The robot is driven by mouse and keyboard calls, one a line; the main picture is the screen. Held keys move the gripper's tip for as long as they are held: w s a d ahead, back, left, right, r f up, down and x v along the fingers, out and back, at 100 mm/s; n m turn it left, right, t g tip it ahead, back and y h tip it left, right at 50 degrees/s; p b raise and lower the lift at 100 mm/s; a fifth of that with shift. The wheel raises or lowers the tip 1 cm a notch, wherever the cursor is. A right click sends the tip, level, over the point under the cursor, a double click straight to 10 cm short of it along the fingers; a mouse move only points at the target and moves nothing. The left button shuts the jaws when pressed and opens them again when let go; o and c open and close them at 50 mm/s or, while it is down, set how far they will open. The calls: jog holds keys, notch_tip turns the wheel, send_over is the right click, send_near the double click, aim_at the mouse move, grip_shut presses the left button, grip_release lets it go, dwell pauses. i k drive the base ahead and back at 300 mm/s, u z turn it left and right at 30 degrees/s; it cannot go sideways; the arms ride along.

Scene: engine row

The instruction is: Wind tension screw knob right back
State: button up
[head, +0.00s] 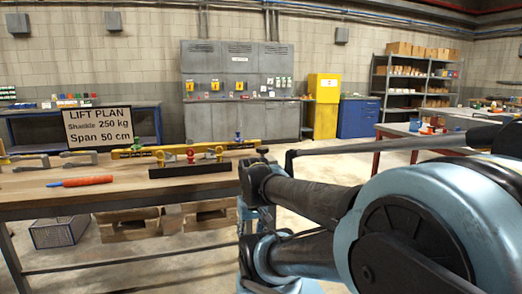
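A wooden-topped workbench (40,200) fills the left foreground. On its far side lies a yellow bar (122,154) with small coloured fittings along it. A red knob-like part (191,155) stands at its middle, behind a dark flat bar (190,171). I cannot tell which part is the tension screw knob. My arm crosses the right foreground and reaches left to the bench's right end. My gripper cannot be made out; no fingers show.
A red-orange handled tool (82,181) lies on the bench's left, with metal tools (25,161) behind it. A "LIFT PLAN" sign (98,126) reads shackle 250 kg, span 50 cm. A wire basket (60,232) and pallets (135,225) sit below the bench.

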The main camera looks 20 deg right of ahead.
aim_at(262, 149)
jog(key=u, duration=1.25)
jog(key=k, duration=0.8)
jog(key=z, duration=0.2)
